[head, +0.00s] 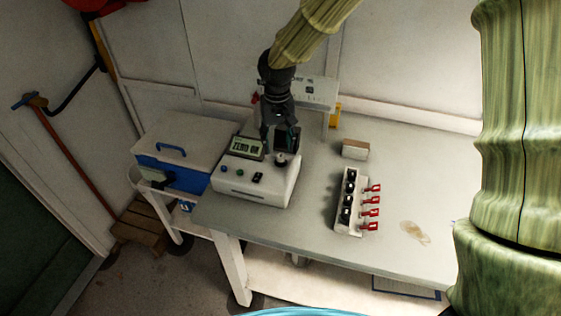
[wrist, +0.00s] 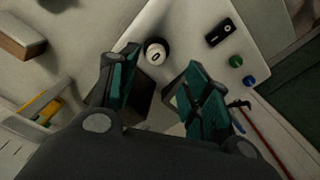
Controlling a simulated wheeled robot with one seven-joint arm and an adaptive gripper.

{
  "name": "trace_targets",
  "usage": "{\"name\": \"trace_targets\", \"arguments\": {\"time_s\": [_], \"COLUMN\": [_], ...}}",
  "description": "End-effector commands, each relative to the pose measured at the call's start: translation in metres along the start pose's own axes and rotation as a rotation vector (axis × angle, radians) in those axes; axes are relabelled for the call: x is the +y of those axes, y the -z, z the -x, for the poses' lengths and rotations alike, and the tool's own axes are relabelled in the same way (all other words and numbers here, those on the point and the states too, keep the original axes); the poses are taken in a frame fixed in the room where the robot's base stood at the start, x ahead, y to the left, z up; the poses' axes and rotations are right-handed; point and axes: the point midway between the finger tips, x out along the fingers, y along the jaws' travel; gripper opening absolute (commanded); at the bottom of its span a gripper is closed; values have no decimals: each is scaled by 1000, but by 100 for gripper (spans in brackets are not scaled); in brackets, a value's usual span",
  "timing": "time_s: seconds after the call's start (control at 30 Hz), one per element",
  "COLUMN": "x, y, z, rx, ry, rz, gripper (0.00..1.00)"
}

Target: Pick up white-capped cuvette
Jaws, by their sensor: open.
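A round white cap marked 0 (wrist: 155,51), with a dark rim, is on the white instrument (head: 255,188). In the head view it shows as a small dark, light-topped round piece (head: 281,159). I take it for the white-capped cuvette; its body is hidden. The instrument's display (head: 247,148) reads "ZERO OK". My gripper (head: 281,140) is over the back of the instrument, pointing down. In the wrist view my gripper (wrist: 160,68) is open and empty, with the cap near the gap between its fingertips, closer to the left finger. I cannot tell the height left.
A white rack (head: 347,229) with several black-capped vials and red fittings stands on the grey table (head: 297,220). A small brown box (head: 355,150) sits behind it. A blue-and-white cooler (head: 185,151) is at left. A boxy white unit (head: 313,92) stands behind my gripper.

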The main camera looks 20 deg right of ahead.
Motion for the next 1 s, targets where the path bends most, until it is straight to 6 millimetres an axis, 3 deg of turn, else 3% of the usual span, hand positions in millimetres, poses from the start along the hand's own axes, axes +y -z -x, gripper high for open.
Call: {"name": "trace_targets", "arguments": {"time_s": [0.23,0.6,0.97,1.0], "x": [5,10,10,10], "y": [-3,-8,-7,-7], "z": [-12,-50,-55,-55], "rx": [-3,-2,0,0], "ry": [0,-1,-1,-1], "rz": [-3,-4,-3,-3], "gripper": [48,48,48,41]}}
